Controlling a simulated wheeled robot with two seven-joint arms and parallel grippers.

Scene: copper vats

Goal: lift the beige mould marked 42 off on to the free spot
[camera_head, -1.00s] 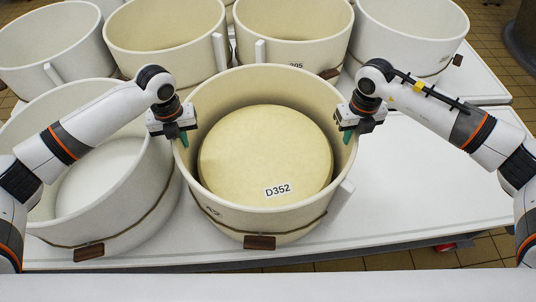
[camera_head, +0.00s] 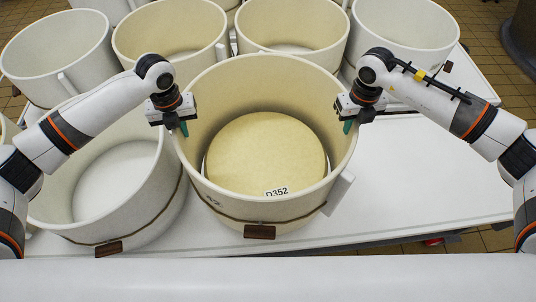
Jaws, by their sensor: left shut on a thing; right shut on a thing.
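The beige mould (camera_head: 265,75) marked 42 is a round open tub in the middle, with a brown tag low on its front. A pale yellow round cheese (camera_head: 266,150) labelled D352 shows down inside it. The mould's front rim covers the lower part of that label. My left gripper (camera_head: 183,126) is shut on the mould's left rim. My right gripper (camera_head: 347,125) is shut on its right rim. The mould looks about level. Its underside is hidden, so its height above the table cannot be seen directly.
The free spot is bare white table (camera_head: 430,170) to the right of the mould. A whitish tub (camera_head: 115,175) stands close on the left. Several other tubs stand behind, including a white one (camera_head: 405,30) at the back right.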

